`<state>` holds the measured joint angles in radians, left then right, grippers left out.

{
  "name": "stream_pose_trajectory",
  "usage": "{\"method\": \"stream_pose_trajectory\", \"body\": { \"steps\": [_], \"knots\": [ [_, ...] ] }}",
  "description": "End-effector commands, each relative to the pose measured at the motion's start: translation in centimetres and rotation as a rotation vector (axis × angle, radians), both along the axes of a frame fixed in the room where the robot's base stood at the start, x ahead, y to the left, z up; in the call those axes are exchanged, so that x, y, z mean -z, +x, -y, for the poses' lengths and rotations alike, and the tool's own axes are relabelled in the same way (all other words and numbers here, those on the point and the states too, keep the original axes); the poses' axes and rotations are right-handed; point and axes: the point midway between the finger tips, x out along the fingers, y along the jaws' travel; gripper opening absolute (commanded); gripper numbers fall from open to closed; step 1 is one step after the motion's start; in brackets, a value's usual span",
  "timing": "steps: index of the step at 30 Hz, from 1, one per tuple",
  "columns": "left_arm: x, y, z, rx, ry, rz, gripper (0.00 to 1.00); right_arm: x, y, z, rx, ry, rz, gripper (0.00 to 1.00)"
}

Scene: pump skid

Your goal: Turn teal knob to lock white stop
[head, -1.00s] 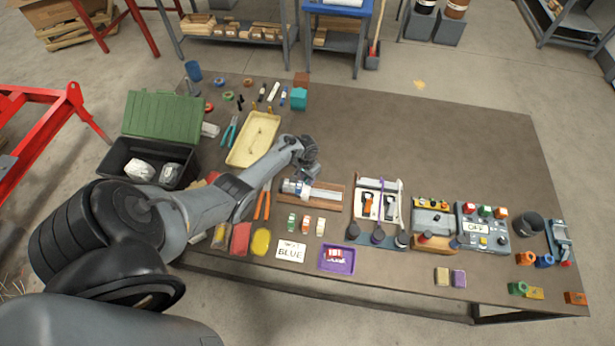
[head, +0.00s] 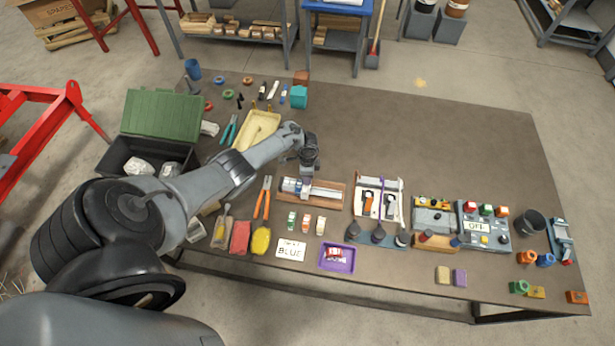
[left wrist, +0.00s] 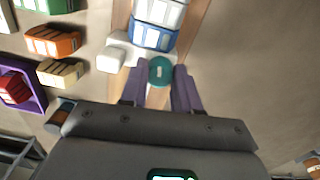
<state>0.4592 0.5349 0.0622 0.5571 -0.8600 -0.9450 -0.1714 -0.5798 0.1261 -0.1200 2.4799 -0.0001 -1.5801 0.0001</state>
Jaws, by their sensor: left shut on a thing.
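In the left wrist view the teal knob (left wrist: 161,70) is round with a pale slot mark on top. It lies between the purple fingers of my left gripper (left wrist: 162,88), which is shut on it. A white block (left wrist: 112,58), apparently the white stop, sits just left of the knob. A blue-and-white block (left wrist: 155,25) is on the rail beyond the knob. In the head view my left gripper (head: 306,188) is down over the rail on its wooden board (head: 333,194); it hides the knob there. My right gripper is not in view.
Small coloured blocks (head: 306,222) stand in front of the board, with a BLUE card (head: 290,250) and purple tray (head: 337,258) nearer. A white-framed fixture (head: 380,200) stands close on the right. The table behind the board is mostly clear.

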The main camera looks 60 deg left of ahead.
Motion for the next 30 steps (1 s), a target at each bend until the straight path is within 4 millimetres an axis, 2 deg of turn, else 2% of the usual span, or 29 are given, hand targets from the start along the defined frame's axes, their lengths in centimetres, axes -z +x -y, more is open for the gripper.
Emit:
{"method": "stream_pose_trajectory", "body": {
  "steps": [12,30],
  "knots": [
    [0.10,-0.01,-0.08,0.228,0.002,-0.001,0.01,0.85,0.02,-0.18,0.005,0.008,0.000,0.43],
    [0.08,-0.01,-0.03,0.272,0.000,0.000,0.01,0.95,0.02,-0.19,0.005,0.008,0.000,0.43]
  ]
}}
